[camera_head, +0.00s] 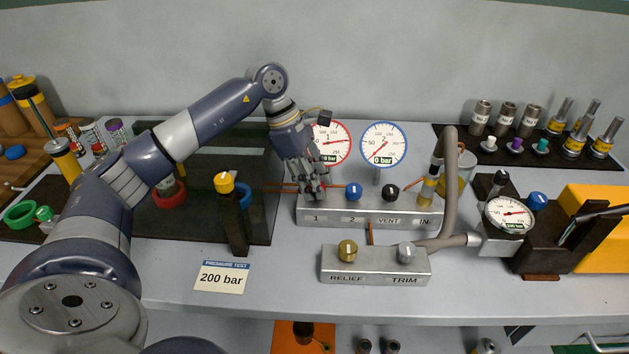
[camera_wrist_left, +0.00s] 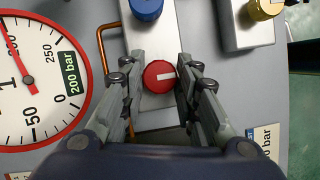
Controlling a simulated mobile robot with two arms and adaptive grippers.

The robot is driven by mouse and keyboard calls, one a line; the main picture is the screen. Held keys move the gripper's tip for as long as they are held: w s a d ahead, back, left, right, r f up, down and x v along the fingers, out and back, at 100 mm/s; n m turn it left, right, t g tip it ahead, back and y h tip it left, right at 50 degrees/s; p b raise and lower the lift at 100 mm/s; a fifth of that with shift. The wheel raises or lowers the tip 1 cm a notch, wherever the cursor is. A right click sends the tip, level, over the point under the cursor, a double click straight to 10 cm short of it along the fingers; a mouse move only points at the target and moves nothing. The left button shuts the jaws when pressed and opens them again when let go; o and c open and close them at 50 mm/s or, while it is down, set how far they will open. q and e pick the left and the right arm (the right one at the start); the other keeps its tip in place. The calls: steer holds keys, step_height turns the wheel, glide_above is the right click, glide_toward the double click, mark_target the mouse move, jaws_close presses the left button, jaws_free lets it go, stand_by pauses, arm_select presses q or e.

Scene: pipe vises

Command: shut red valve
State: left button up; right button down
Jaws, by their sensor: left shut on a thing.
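The red valve (camera_wrist_left: 160,77) is a round red knob with a white pointer mark, on the grey manifold block (camera_head: 412,214) at position 1. In the left wrist view its white mark points right. My left gripper (camera_head: 317,192) reaches down over it from above, with a finger on each side, shut on the knob. In the head view the gripper hides most of the knob. The red-rimmed gauge 1 (camera_wrist_left: 30,80) shows 200 bar on its display. My right gripper is not in view.
Beside it on the manifold are a blue knob (camera_head: 354,191) and a black knob (camera_head: 390,192). The blue-rimmed gauge 2 (camera_head: 384,145) reads 0 bar. A block with brass (camera_head: 347,250) and silver (camera_head: 405,252) knobs stands in front. A 200 bar card (camera_head: 222,277) lies front left.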

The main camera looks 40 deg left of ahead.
arm_select(q)
steer(key=shift+r, duration=0.1)
steer(key=o, duration=1.1)
steer(key=shift+c, duration=0.2)
steer(key=v, duration=1.2)
